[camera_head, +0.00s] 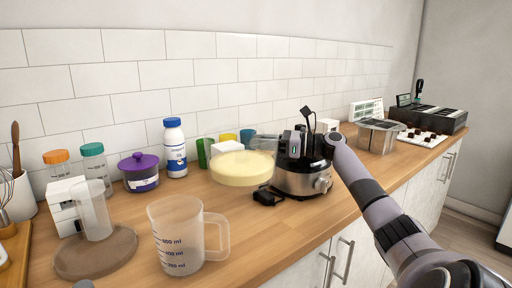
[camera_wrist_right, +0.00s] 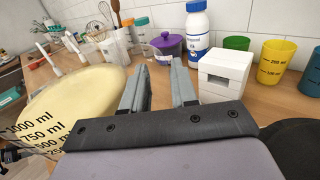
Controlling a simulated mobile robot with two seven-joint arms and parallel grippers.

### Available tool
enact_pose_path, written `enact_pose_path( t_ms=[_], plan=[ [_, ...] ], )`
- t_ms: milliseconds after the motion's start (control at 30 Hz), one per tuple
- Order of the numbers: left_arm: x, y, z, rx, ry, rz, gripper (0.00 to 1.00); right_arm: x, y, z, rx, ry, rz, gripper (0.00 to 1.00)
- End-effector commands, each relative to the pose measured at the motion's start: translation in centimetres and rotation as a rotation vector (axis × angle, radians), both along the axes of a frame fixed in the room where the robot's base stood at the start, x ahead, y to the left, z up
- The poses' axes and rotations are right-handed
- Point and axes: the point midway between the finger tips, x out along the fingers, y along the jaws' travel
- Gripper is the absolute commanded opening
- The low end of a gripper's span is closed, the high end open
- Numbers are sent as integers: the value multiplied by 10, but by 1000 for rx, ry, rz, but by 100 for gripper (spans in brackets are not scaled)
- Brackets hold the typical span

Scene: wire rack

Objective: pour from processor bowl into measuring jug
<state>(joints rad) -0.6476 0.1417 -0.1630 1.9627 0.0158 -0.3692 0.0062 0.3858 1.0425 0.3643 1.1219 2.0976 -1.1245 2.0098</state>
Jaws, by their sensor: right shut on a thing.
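The measuring jug (camera_head: 182,240) is clear, with blue volume marks and a handle on its right. It stands upright on the counter near the front edge and looks empty. The processor bowl (camera_head: 243,168) is clear with a pale yellow filling, left of the steel and black processor base (camera_head: 302,178). In the right wrist view the bowl (camera_wrist_right: 75,105) fills the left side, with black ml marks. My right gripper (camera_head: 300,142) is over the base; its two fingers (camera_wrist_right: 160,90) show in the wrist view. It is shut on the bowl; the grip point is unclear. My left gripper is not in view.
A purple-lidded pot (camera_head: 140,172), a white bottle with a blue cap (camera_head: 175,148) and coloured cups (camera_head: 204,152) stand along the wall. A black plug (camera_head: 268,197) lies before the base.

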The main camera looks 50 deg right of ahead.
Motion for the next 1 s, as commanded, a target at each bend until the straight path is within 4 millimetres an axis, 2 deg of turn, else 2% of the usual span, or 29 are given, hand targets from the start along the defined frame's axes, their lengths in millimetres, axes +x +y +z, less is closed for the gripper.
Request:
enact_pose_path(
  t_ms=[33, 167, 500, 533, 867, 1000],
  plan=[
    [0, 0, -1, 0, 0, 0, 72, -1, -1, 4, 3, -8, -1, 0],
    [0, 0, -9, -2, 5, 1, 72, -2, 0, -1, -20, -5, 0, 0],
    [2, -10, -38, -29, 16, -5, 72, -1, 10, -27, -186, 8, -1, 0],
    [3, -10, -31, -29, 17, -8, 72, -1, 12, -17, -204, 7, -1, 0],
    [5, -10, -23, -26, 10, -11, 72, 1, 30, 10, -375, 21, -1, 0],
    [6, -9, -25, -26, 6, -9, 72, 1, 28, 6, -366, 21, -1, 0]
  ],
)
